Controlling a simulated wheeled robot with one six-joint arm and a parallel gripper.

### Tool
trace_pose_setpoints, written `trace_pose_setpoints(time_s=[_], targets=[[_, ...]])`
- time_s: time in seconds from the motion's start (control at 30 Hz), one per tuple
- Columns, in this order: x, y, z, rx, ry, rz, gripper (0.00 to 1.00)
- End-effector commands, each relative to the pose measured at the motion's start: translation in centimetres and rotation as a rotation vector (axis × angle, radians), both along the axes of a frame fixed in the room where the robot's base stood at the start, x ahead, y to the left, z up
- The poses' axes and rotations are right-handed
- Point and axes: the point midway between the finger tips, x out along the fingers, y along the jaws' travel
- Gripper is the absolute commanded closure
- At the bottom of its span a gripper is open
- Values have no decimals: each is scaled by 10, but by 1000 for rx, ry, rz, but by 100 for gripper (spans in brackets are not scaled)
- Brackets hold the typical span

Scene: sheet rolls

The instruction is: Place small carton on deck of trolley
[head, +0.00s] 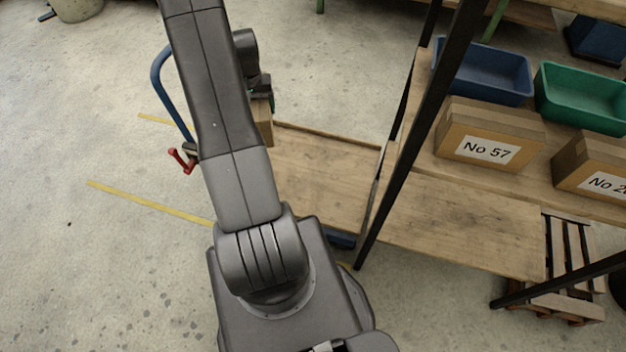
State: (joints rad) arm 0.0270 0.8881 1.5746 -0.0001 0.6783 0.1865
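The trolley's wooden deck (325,170) lies right of my arm, and a blue bar, apparently its handle, rises to the left of the arm. A small brown carton (265,124) shows in part from behind my arm, at the deck's far left. My gripper (262,98) is at the carton's upper part, mostly hidden by my own arm. Its fingertips cannot be made out, so I cannot tell whether it grips the carton. Whether the carton touches the deck is also hidden.
A shelf rack with dark posts stands close right of the trolley. Its shelf (450,225) holds a carton marked No 57 (487,150), another labelled carton (598,180), a blue bin (485,75) and a green bin (580,100). A pallet (570,260) lies below. Floor at left is open.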

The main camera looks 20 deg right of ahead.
Motion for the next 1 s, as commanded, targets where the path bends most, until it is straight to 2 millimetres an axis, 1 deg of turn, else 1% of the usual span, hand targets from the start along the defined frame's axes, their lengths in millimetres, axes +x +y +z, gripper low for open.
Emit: trace_pose_setpoints(time_s=[0.03, 0.67, 1.0], targets=[[1, -6, -15, -1, -3, -14, 93], [5, -62, -106, -1, -3, -157, 93], [4, -93, -154, 0, -2, -234, 93]])
